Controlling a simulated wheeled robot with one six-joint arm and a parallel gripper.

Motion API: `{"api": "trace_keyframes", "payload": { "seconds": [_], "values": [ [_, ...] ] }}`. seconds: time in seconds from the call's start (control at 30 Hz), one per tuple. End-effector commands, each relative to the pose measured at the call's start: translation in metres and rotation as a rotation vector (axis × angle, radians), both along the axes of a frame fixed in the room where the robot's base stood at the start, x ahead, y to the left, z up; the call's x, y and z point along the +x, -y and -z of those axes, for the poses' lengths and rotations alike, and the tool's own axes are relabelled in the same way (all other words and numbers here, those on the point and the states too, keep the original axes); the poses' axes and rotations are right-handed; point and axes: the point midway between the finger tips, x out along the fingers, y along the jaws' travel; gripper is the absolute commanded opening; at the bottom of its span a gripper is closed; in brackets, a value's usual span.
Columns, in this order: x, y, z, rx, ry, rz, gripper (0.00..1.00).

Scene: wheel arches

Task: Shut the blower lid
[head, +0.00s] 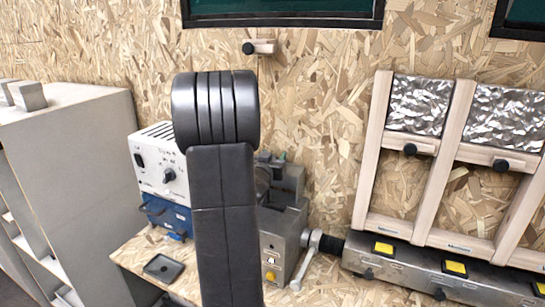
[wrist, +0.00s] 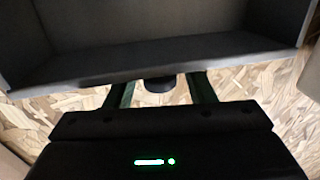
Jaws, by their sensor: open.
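My gripper (wrist: 161,82) is open in the wrist view, its two dark fingers apart. A rounded black knob (wrist: 158,85) shows between the fingers; contact cannot be told. Just beyond is a grey box-like piece (wrist: 150,60) with a straight lip and an open hollow. It may be the blower lid, but I cannot tell for sure. In the head view my arm covers the middle and hides my gripper. Behind it stands a grey machine (head: 285,225) with a dark upper part, partly hidden. Its lid cannot be made out clearly.
A white and blue box (head: 160,165) with knobs stands left of my arm. A black tray (head: 162,267) lies on the board bench. A grey cabinet (head: 75,150) stands left. A wooden frame (head: 441,165) with silver panels and a long grey unit (head: 430,275) fill the right.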

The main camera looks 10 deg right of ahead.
Motion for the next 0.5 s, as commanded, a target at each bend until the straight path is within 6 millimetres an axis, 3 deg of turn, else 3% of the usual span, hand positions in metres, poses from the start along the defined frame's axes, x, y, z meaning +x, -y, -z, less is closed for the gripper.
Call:
{"api": "trace_keyframes", "payload": {
  "seconds": [0.13,0.37,0.5],
  "values": [
    [-0.0001,-0.0002,0.0002,0.0,0.0,0.0,0.47],
    [-0.0003,-0.0003,0.0002,0.0,0.0,0.0,0.02],
    [-0.0004,-0.0003,0.0004,0.0,0.0,0.0,0.0]
  ]
}}
